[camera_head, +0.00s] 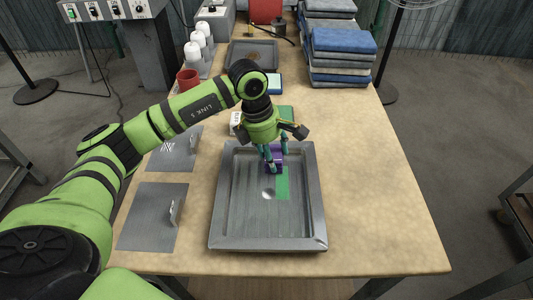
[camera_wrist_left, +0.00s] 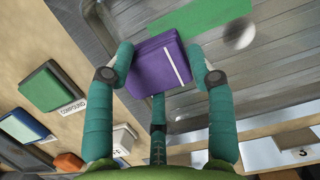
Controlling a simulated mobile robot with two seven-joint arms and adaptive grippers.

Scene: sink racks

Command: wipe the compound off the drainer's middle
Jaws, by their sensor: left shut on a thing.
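The drainer (camera_head: 231,226) is a grey metal tray with raised rims on the table, with a round drain (camera_head: 268,194) in its floor. A green patch of compound (camera_head: 283,183) lies at its middle, beside the drain; the patch also shows in the wrist view (camera_wrist_left: 205,20). My left gripper (camera_head: 273,158) points down over the drainer's far half, shut on a purple block (camera_wrist_left: 156,64) just behind the patch. I cannot tell whether the block touches the floor. My right gripper is not in view.
A green block (camera_wrist_left: 50,86) with a label lies behind the drainer, near a blue block (camera_wrist_left: 22,126). Two grey plates (camera_head: 150,215) lie left of the drainer. Folded cloths (camera_head: 340,55) are stacked at the back right. The table's right side is clear.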

